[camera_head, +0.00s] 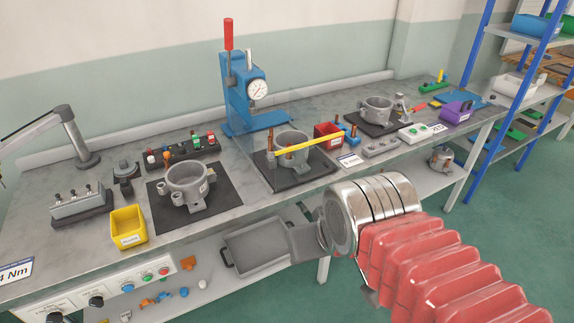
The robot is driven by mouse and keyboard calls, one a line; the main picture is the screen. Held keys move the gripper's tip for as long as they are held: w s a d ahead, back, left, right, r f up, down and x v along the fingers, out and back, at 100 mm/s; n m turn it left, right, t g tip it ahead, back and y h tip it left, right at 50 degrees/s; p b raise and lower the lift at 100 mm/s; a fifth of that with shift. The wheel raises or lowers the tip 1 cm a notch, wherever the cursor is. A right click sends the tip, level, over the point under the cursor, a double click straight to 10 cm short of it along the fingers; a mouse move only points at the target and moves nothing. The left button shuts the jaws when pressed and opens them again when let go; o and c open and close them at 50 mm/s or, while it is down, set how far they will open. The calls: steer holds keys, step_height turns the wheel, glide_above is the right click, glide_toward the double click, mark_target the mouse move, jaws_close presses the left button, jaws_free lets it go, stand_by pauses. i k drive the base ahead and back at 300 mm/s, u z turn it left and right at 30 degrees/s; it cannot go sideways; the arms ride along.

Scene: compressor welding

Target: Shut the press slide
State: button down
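The blue press (243,92) stands at the back middle of the bench, with a red-gripped lever upright and a round dial gauge. In front of it, a yellow bar (312,143) runs across a grey compressor housing (291,158) on a black mat. A faint clear panel seems to go with the bar; I cannot tell surely whether this is the slide. My arm, with red bellows and a shiny metal wrist, comes in from the lower right. My gripper (303,242) is a grey part at the wrist's left, in front of the bench edge and apart from the press. Its fingers are unclear.
Other grey housings stand on black mats at left (187,184) and right (376,109). A yellow bin (128,226), red bin (327,136) and purple bin (456,111) sit on the bench. A grey tray (258,247) is below. Blue-framed shelving stands at right.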

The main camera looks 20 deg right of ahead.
mark_target(280, 177)
steer(key=u, duration=0.25)
steer(key=i, duration=1)
steer(key=u, duration=0.1)
